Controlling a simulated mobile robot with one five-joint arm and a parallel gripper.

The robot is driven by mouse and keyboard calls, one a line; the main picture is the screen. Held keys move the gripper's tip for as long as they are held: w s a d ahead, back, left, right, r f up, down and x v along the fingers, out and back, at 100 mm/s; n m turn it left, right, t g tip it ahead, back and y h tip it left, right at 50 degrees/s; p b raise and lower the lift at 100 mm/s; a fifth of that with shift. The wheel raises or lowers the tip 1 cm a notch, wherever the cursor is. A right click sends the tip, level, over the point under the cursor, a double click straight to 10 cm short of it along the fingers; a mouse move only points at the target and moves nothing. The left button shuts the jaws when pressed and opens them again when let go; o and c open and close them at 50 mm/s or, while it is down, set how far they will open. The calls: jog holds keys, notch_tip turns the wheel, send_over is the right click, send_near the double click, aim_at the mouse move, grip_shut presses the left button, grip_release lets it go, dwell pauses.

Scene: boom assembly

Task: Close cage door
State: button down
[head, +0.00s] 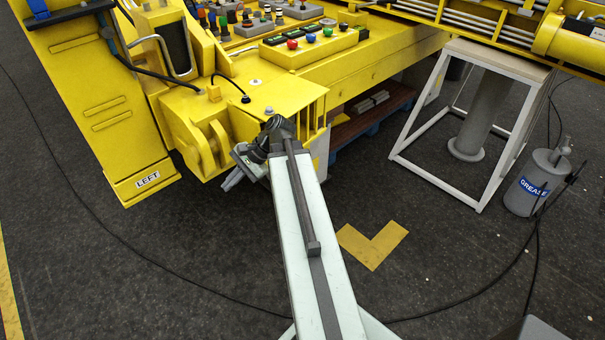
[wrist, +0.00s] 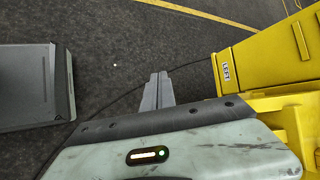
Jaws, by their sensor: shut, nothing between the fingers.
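I cannot make out a cage door in either view. A yellow machine (head: 300,90) fills the upper left of the head view, with a yellow panel marked LEFT (head: 105,110) on its left side. The LEFT panel also shows at the right of the wrist view (wrist: 255,68). My gripper (head: 228,184) is in front of the machine's yellow lug, pointing down and left. In the wrist view its grey fingers (wrist: 157,88) are together over dark floor, with nothing between them. My arm hides part of the machine's front corner.
A control panel with coloured buttons (head: 312,46) sits on the machine. A white-framed stand (head: 436,172) and a grey grease can (head: 535,182) are at the right. Black cables (head: 110,245) cross the dark floor. The floor left of my arm is otherwise clear.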

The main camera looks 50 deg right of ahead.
jog(key=s+d+f+m+t+b, duration=0.2)
jog(key=d+m+t+b, duration=0.15)
jog(key=d, duration=0.35)
jog(key=s+d+f+m+t+b, duration=0.25)
jog(key=d+m+b, duration=0.2)
jog(key=d, duration=0.25)
jog(key=s+d+r+m+t+h+b, duration=0.3)
jog(key=s+d+m+t+b, duration=0.55)
jog(key=s+d, duration=0.65)
jog(key=w+a+g+p, duration=0.1)
jog(key=w+a+g, duration=0.1)
jog(key=w, duration=1.3)
jog(key=shift+r+m, duration=0.15)
jog(key=shift+m, duration=0.3)
